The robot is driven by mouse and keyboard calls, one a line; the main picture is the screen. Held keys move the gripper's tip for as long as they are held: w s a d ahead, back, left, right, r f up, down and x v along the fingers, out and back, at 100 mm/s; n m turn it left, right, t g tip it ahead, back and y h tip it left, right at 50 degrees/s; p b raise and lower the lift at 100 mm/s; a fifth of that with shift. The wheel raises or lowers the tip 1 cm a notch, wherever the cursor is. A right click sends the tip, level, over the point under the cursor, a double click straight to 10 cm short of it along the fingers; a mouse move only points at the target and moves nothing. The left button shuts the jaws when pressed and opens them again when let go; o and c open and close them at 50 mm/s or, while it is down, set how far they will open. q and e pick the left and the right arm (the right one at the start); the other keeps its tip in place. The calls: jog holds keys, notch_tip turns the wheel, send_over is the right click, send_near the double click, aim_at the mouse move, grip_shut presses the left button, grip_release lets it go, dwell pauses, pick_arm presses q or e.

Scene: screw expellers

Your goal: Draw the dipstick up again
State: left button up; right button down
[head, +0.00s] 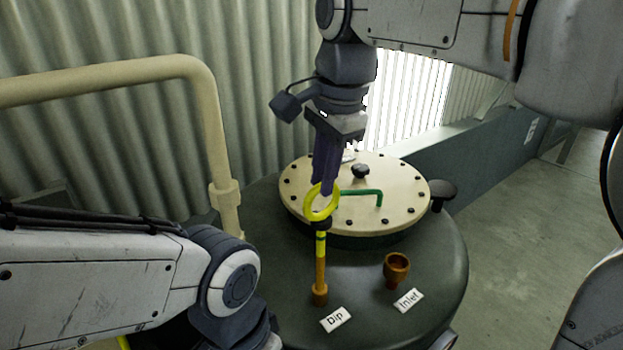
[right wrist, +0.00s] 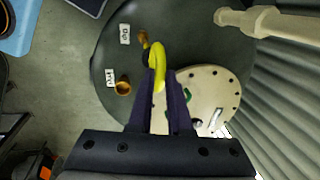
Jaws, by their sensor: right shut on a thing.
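The dipstick (head: 320,243) has a yellow ring handle, a dark collar and a yellow-orange rod. It stands nearly upright, with its lower end at the brass dip fitting (head: 319,295) beside the "Dip" label (head: 336,318). My right gripper (head: 325,190) comes from above and is shut on the ring handle. In the right wrist view the yellow ring (right wrist: 158,68) sits between the two purple fingers. How much of the rod is inside the fitting is hidden. My left arm shows at the lower left, but its gripper is not in view.
The dark green tank (head: 430,265) has a bolted cream lid (head: 395,195) with a black knob and green handle. An open brass inlet cup (head: 397,268) stands right of the dipstick. A cream pipe (head: 212,130) rises at left. Corrugated walls stand behind; floor is clear at right.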

pick_arm(q)
jog(key=shift+r+p, duration=0.5)
jog(key=shift+r, duration=0.45)
pick_arm(e)
jog(key=shift+r, duration=1.25)
jog(key=c, duration=0.8)
grip_release()
jog(key=shift+f, duration=0.1)
jog(key=shift+c, duration=0.2)
pick_arm(q)
jog(key=shift+f+b, duration=0.5)
pick_arm(e)
notch_tip(320, 180, up, 10)
jog(key=s+d, duration=0.1)
jog(key=s, duration=0.1)
pick_arm(q)
jog(key=shift+s, duration=0.1)
